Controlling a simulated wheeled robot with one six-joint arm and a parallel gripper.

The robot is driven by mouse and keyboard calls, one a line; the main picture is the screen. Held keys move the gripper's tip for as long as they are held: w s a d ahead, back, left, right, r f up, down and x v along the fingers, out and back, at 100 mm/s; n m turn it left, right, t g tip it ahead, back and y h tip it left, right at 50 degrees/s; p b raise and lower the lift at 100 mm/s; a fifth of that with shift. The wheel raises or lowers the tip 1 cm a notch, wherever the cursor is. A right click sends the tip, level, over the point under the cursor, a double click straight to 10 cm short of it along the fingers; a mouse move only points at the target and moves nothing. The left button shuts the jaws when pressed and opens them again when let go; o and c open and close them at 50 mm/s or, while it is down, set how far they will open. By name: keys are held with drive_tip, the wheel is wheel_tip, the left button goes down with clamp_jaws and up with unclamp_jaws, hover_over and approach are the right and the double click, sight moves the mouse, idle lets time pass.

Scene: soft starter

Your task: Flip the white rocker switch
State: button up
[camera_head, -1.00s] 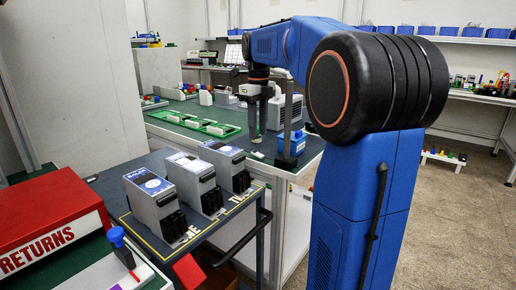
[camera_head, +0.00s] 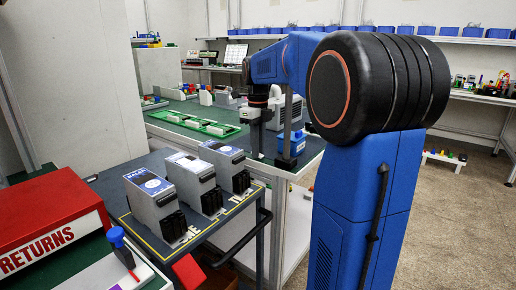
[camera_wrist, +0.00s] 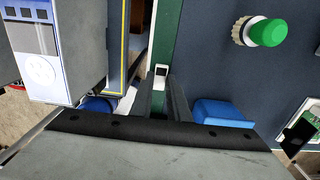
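A small white rocker switch (camera_wrist: 161,71) with a dark face shows in the wrist view, on or beside a narrow green strip. It lies just past the tips of my gripper (camera_wrist: 166,80). In the head view my gripper (camera_head: 257,152) points down at the near edge of the green-topped workbench (camera_head: 222,145), beside a blue block (camera_head: 292,143). The switch cannot be made out there.
Several grey soft starter units (camera_head: 190,185) stand on a dark cart at the near left of the gripper. A green knob (camera_wrist: 268,32) sits on a dark surface at the upper right of the wrist view. A red RETURNS box (camera_head: 50,215) is at the left.

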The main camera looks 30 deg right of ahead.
clamp_jaws()
drive_tip(key=shift+w+a+f+g+h, duration=0.15)
drive_tip(key=shift+w+g+h, duration=0.2)
drive_tip(key=shift+g, duration=0.55)
drive_tip(key=shift+w+g+h, duration=0.15)
drive_tip(key=shift+g+h, duration=0.2)
drive_tip(key=shift+g, duration=0.75)
drive_tip(key=o, duration=0.7)
unclamp_jaws()
drive_tip(key=v, duration=1.2)
drive_tip(key=shift+a, duration=0.1)
